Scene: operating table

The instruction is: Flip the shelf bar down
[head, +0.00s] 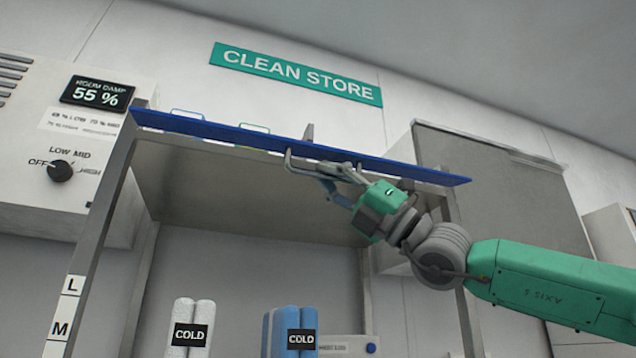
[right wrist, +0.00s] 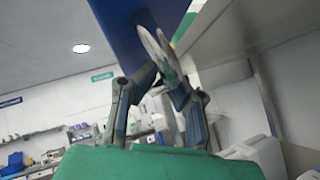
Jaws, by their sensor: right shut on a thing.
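The shelf bar (head: 230,132) is a long blue bar across the top front of the grey shelf frame (head: 107,215), at about the height of the frame's top. It slopes down to the right in the head view. My right gripper (head: 322,170) reaches up from the right to the bar's underside near its middle. In the right wrist view my right gripper (right wrist: 160,82) is shut at the lower edge of the blue bar (right wrist: 125,35), with a pale curved piece at the fingertips. The exact contact is partly hidden by the fingers. My left gripper is out of view.
White and blue rolls (head: 187,315) marked COLD stand inside the shelf, low down. A control panel (head: 60,150) with a dial is on the left wall. A grey cabinet (head: 500,190) stands behind on the right. The shelf's upper space below the bar is empty.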

